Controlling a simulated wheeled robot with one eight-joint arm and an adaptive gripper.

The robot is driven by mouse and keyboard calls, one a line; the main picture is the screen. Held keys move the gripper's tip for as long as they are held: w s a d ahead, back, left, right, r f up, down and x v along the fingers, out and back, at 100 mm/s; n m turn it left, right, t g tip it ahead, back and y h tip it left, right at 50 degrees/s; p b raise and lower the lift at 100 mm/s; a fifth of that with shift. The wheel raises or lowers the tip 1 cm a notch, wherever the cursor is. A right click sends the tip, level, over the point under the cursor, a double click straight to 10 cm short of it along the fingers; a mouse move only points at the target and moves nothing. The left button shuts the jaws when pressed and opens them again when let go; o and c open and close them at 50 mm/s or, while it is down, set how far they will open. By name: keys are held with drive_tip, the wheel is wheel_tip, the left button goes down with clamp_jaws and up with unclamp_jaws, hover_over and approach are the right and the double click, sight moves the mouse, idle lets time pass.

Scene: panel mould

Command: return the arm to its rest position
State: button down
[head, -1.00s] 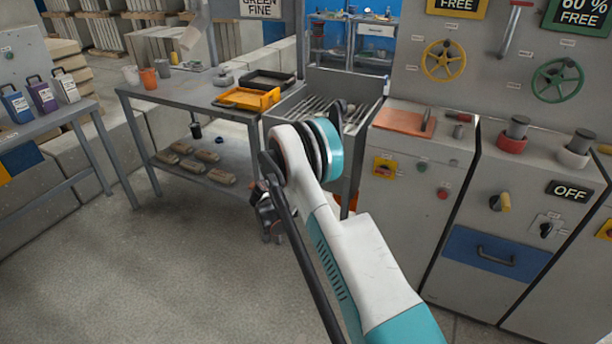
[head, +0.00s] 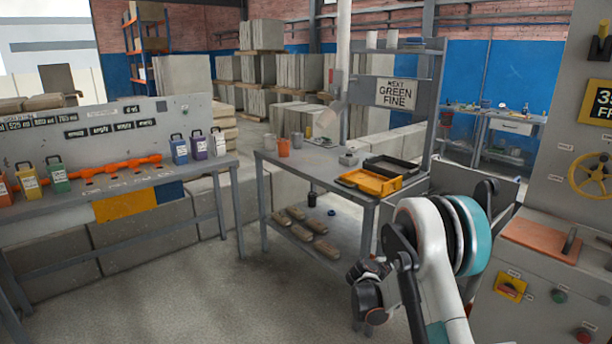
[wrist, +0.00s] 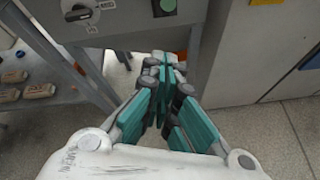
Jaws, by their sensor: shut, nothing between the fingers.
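My arm shows at the lower right of the head view, its white and teal elbow bent in front of the table and cabinet. My gripper (head: 366,296) hangs low and partly hidden beside the arm in the head view. In the wrist view my gripper (wrist: 163,68) points down and away, its teal and grey fingers together with nothing between them. It is over open floor, close to a grey table leg and a grey cabinet face.
The grey work table (head: 300,165) bears an orange tray (head: 370,182) and a black tray (head: 392,168). The control cabinet (head: 535,290) stands at right. A bench with colored canisters (head: 180,148) is at left. Floor (head: 200,300) is clear at front left.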

drive_tip(key=s+a+r+m+y, duration=0.25)
drive_tip(key=s+r+m, duration=0.25)
drive_tip(key=s+r, duration=0.45)
drive_tip(key=s+a+r+m+y, duration=0.25)
drive_tip(key=s+r+m, duration=0.35)
drive_tip(key=r, duration=0.6)
drive_tip(key=s+a+m+y, duration=0.2)
drive_tip(key=s+a+m, duration=0.3)
drive_tip(key=s, duration=0.9)
drive_tip(key=s+a+r+m+y, duration=0.1)
drive_tip(key=s+a+m+y, duration=0.2)
drive_tip(key=s, duration=1.2)
drive_tip(key=shift+a+m, duration=1.2)
drive_tip(key=shift+s+r, duration=0.1)
